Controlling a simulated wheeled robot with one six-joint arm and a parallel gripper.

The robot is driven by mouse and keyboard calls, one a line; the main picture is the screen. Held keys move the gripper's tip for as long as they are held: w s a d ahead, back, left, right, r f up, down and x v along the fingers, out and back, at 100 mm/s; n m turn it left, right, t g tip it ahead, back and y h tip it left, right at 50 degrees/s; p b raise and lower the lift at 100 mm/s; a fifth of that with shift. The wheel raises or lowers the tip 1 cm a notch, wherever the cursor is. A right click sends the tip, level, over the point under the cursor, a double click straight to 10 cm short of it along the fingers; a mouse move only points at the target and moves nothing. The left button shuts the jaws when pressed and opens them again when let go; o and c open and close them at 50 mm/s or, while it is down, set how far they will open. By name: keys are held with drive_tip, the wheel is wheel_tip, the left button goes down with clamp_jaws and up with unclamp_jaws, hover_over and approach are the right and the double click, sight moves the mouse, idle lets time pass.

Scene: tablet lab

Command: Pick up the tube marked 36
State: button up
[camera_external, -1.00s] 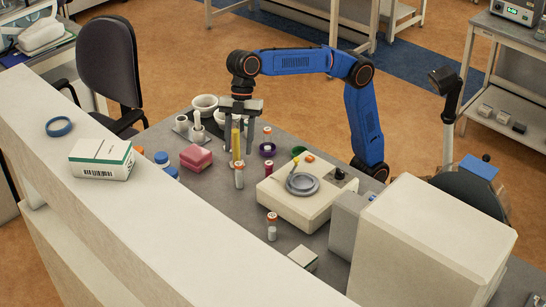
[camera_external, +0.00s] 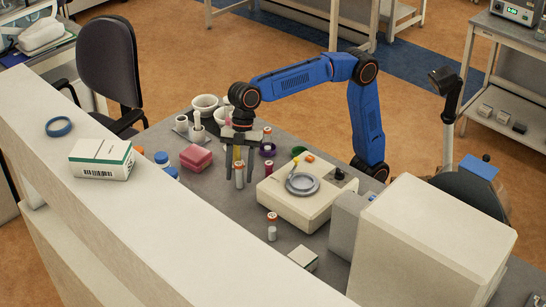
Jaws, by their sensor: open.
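Several small capped tubes stand on the grey bench; their markings are too small to read, so I cannot tell which is 36. One orange-capped tube (camera_external: 239,178) stands upright and shows between the fingers of my gripper (camera_external: 241,177). My gripper points down and is open, its fingers apart on the left and right of that tube. I cannot tell whether they touch it. A yellow upright thing shows just behind this tube, partly hidden by the gripper. Another orange-capped tube (camera_external: 272,230) stands nearer the front, and a dark red tube (camera_external: 268,169) stands right of the fingers.
A cream device with a grey ring (camera_external: 303,184) stands close on the right. A pink box (camera_external: 196,157) lies to the left, with white mortars (camera_external: 205,104) behind.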

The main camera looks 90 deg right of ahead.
drive_tip(key=shift+w+a+f, duration=0.1)
drive_tip(key=shift+a+f, duration=0.15)
drive_tip(key=shift+f, duration=0.45)
drive_tip(key=shift+c, duration=0.2)
clamp_jaws()
drive_tip(key=shift+r, duration=0.15)
